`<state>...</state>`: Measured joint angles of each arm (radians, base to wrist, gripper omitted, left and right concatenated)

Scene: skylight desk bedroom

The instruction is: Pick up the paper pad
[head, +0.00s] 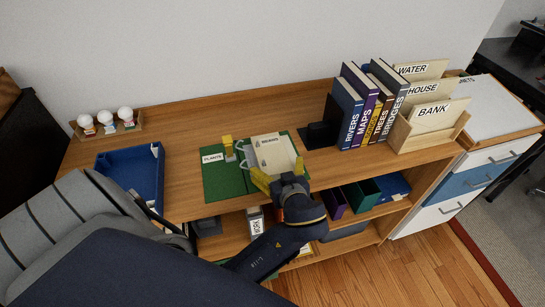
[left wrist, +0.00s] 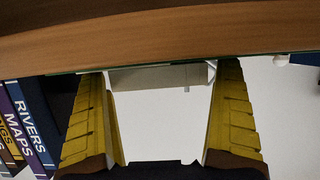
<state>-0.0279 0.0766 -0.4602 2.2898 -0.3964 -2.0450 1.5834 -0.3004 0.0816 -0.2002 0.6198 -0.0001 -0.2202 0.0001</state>
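My right gripper is not in view.
A blue tray (head: 130,170) is at the left. Upright books (head: 372,104) and a wooden file holder (head: 428,128) stand at the right. A shelf (head: 355,222) with bins lies below the desktop.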

